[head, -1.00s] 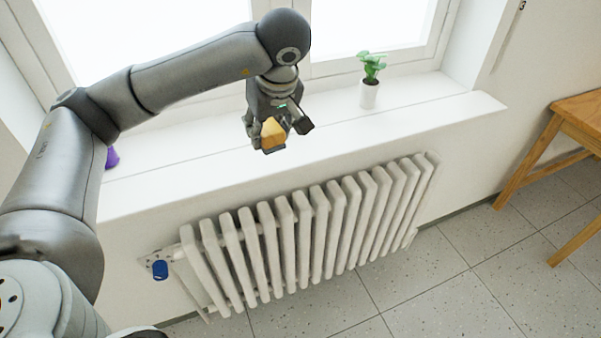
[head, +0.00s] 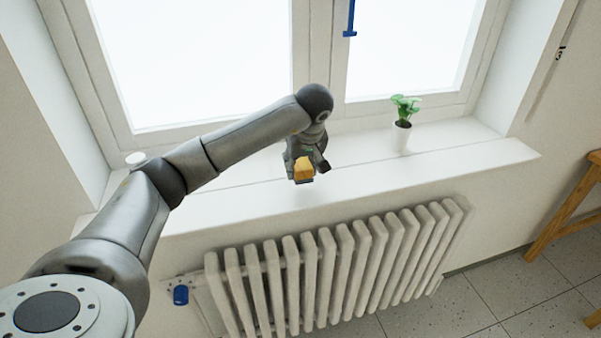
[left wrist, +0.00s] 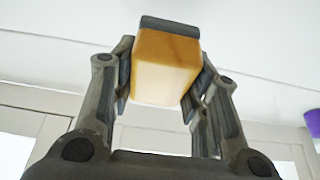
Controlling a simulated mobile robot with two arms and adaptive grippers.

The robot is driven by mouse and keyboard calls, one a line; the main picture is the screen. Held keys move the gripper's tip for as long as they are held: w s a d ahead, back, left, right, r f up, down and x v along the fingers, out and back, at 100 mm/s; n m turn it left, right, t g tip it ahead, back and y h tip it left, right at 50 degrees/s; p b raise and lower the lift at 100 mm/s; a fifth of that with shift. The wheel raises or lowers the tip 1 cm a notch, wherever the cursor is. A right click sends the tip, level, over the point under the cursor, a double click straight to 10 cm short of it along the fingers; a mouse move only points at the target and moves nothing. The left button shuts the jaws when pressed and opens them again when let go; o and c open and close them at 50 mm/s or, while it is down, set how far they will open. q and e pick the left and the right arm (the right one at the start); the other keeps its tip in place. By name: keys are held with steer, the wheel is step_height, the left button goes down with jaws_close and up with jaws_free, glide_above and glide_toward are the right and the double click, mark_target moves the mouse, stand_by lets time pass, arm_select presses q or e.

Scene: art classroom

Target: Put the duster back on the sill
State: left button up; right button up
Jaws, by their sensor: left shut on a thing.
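The duster (head: 303,169) is a small block with an orange-yellow wooden body and a dark grey layer on one face. My left gripper (head: 306,168) is shut on it, over the white window sill (head: 420,165). In the left wrist view the duster (left wrist: 165,65) sits between the two fingers of my left gripper (left wrist: 160,85), with its dark layer at the far end. I cannot tell whether the duster touches the sill or hangs just above it. My right gripper is not in view.
A small green plant in a white pot (head: 401,137) stands on the sill to the right. A purple object (left wrist: 313,120) shows at the right edge of the left wrist view. A white radiator (head: 340,265) is below the sill. A wooden stool or table (head: 570,205) is at right.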

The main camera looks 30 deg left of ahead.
mark_target(301, 176)
arm_select(q)
steer(key=shift+w+a+f, duration=0.15)
steer(key=shift+w+f, duration=0.05)
steer(key=shift+f, duration=0.1)
step_height(301, 176, down, 3)
steer(key=shift+w+a+r+p, duration=0.1)
steer(key=shift+w+p, duration=0.05)
steer(key=shift+p, duration=0.7)
steer(key=shift+f, duration=0.4)
steer(key=shift+f, duration=0.15)
steer(key=o, duration=0.9)
